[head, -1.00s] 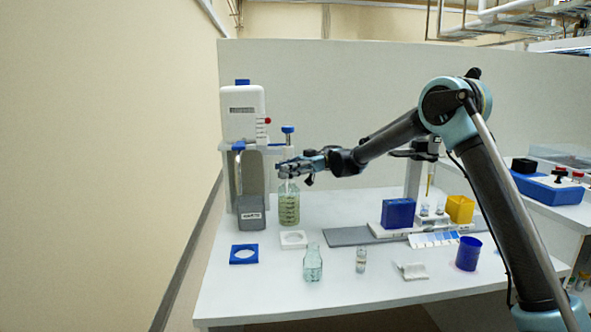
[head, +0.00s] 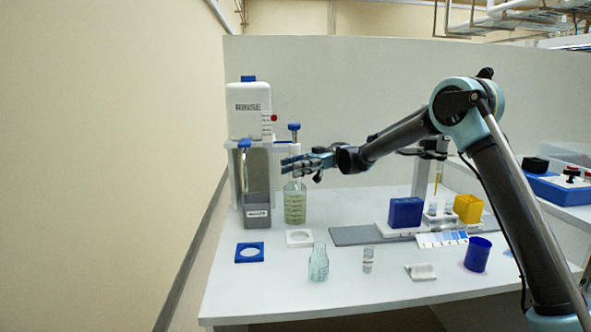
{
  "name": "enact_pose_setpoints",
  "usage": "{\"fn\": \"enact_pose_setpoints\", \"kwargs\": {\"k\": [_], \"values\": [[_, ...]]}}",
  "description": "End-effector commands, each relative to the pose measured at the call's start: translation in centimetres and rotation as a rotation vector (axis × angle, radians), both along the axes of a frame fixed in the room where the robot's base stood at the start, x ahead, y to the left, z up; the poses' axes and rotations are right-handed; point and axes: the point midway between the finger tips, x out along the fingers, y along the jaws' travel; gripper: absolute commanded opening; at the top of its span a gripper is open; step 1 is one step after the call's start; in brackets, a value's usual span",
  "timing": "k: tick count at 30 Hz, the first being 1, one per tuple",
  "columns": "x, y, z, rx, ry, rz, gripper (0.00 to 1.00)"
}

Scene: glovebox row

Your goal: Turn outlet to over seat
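A white dispenser bottle (head: 249,108) labelled RINSE, with a blue cap and a red knob, stands on a support at the left back. A blue-topped post (head: 294,133) rises at its right side, and this seems to be the outlet. A clear bottle with greenish liquid (head: 295,205) stands below it. A white seat with a ring (head: 289,241) and a blue seat with a ring (head: 239,259) lie in front, both empty. My gripper (head: 285,165) is at the post, just above the clear bottle. Its fingers are too small to tell open from shut, and any contact is unclear.
A grey container (head: 257,212) stands left of the clear bottle. A small glass bottle (head: 318,266), a vial (head: 368,261), a white rest (head: 421,272) and a blue cup (head: 478,255) stand at the front. A blue box (head: 405,212) and a yellow box (head: 468,208) are to the right.

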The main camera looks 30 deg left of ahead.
Motion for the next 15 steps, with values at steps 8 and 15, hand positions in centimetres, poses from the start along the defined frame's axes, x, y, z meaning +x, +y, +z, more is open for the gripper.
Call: {"fn": "enact_pose_setpoints", "kwargs": {"k": [8, 15], "values": [[-0.1, 0.0, 2.0, 0.0, 0.0, 0.002, 0.37], [0.0, 0.0, 6.2, 0.0, 0.0, 0.0, 0.37]]}}
